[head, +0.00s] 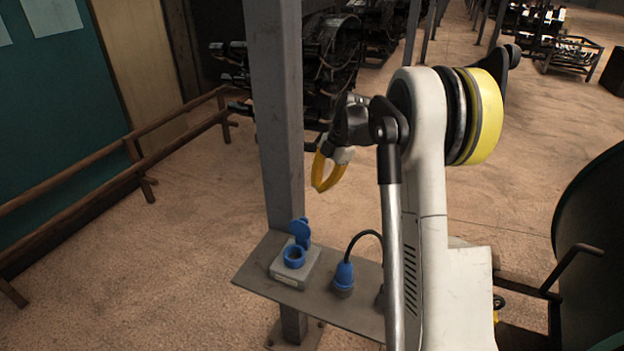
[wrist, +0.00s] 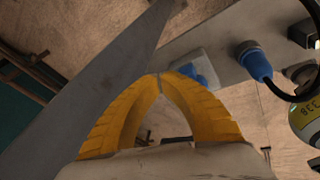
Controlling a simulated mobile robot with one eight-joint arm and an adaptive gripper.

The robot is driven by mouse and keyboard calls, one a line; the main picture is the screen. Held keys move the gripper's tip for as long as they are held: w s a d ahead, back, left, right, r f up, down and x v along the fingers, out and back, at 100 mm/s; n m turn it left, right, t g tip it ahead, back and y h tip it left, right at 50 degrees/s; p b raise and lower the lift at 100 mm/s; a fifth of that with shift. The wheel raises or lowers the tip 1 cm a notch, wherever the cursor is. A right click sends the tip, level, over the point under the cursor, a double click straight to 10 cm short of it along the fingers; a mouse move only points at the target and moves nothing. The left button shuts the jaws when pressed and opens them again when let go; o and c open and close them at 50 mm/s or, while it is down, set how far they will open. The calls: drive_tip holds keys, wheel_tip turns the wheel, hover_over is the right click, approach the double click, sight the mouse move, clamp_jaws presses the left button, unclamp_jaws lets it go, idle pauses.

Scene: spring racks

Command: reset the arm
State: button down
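My gripper (head: 322,187) hangs in front of the grey post, above the metal shelf, with its yellow fingers pointing down. In the wrist view, the fingertips (wrist: 160,76) meet and nothing shows between them. The shelf (head: 262,285) carries a grey socket box (head: 285,275) with a blue socket and a raised blue lid (head: 300,230). A blue plug (head: 343,278) with a black cable stands to the right of the box. In the wrist view, the fingers partly cover the socket box (wrist: 195,55), and the blue plug (wrist: 256,64) shows to its right. My gripper appears apart from both.
The grey post (head: 277,110) rises close behind my gripper. A brown rail (head: 100,160) runs along the green wall at left. Dark racks (head: 335,50) stand behind. A large dark round object (head: 595,230) is at right. Open floor lies left of the shelf.

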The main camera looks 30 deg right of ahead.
drive_tip(key=s+a+r+m+t+h+b, duration=0.1)
drive_tip(key=s+a+r+m+b, duration=0.1)
drive_tip(key=s+a+r+m, duration=0.3)
drive_tip(key=s+a+r+m+t+h+b, duration=0.1)
drive_tip(key=s+a+r+m, duration=0.2)
drive_tip(key=s+a+m, duration=0.35)
drive_tip(key=s+a+f+m+t+b, duration=0.1)
drive_tip(key=s+a+f+m, duration=0.2)
drive_tip(key=s, duration=0.5)
drive_tip(key=s+a+f+m+t+h+b, duration=0.1)
drive_tip(key=s+a+f+m+t+b, duration=0.1)
drive_tip(key=s+a+m, duration=0.3)
drive_tip(key=s+m, duration=0.1)
drive_tip(key=s, duration=0.3)
drive_tip(key=shift+f, duration=0.4)
